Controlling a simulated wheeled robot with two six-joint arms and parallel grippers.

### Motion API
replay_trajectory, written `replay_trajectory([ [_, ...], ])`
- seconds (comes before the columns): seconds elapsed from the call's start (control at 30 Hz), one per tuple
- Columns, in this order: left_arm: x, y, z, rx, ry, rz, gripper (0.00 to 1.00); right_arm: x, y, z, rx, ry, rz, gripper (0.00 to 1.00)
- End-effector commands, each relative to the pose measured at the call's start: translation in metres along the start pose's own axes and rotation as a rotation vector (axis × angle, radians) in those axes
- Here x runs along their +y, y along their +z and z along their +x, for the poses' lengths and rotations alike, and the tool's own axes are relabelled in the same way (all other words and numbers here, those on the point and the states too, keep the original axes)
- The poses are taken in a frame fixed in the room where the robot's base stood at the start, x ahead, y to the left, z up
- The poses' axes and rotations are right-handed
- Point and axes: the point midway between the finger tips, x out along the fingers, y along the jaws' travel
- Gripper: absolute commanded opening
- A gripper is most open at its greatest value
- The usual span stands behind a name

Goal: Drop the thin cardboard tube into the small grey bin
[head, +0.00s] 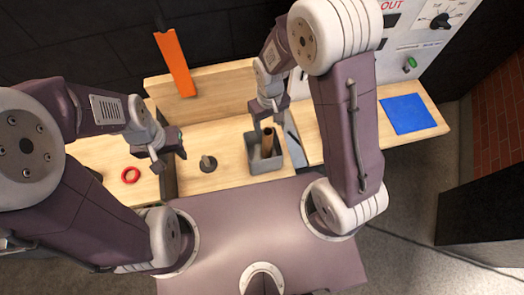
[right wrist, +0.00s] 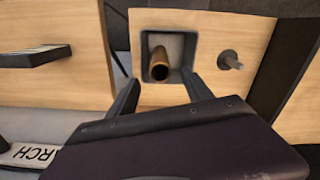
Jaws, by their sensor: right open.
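The thin brown cardboard tube (head: 267,142) stands, tilted, inside the small grey bin (head: 251,163), with its upper end sticking up. In the right wrist view the tube (right wrist: 159,66) shows its open end, and the bin's rim (right wrist: 146,44) surrounds it. My right gripper (head: 268,121) is open above the bin. In the right wrist view its fingers (right wrist: 161,92) are spread wide and apart from the tube, with nothing held. My left gripper (head: 169,160) is open and empty over the left part of the table, away from the bin.
A dark peg on a round base (head: 208,163) stands left of the bin. A red ring (head: 130,175) lies farther left. An orange strip (head: 175,62) leans at the back. A blue mat (head: 407,114) lies on the right, before a control panel (head: 420,40).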

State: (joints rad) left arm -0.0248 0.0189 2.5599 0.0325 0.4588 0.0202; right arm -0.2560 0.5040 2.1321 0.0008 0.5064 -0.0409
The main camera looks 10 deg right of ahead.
Motion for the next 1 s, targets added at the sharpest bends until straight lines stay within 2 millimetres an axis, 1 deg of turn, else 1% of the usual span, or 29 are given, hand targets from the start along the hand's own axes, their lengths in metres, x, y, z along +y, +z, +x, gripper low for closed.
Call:
replay_trajectory([
  [0.03,0.000,0.000,0.001,0.000,0.000,0.000,0.36,0.000,-0.002,-0.012,0.009,0.000,0.000,0.59],
  [0.1,0.000,0.000,0.002,0.000,0.000,0.000,0.36,0.000,-0.002,-0.029,0.008,0.000,0.000,0.59],
  [0.2,0.000,0.000,0.003,0.000,0.000,0.000,0.36,0.000,-0.002,-0.049,0.005,0.000,0.000,0.59],
  [0.33,0.000,0.000,0.003,0.000,0.000,0.000,0.36,0.000,-0.002,-0.065,0.003,0.000,0.000,0.59],
  [0.47,0.000,0.000,0.003,0.000,0.000,0.000,0.36,0.000,-0.001,-0.070,-0.001,0.000,0.000,0.59],
  [1.0,0.000,0.000,0.003,0.000,0.000,0.000,0.36,0.000,-0.001,-0.070,-0.001,0.000,0.000,0.59],
])
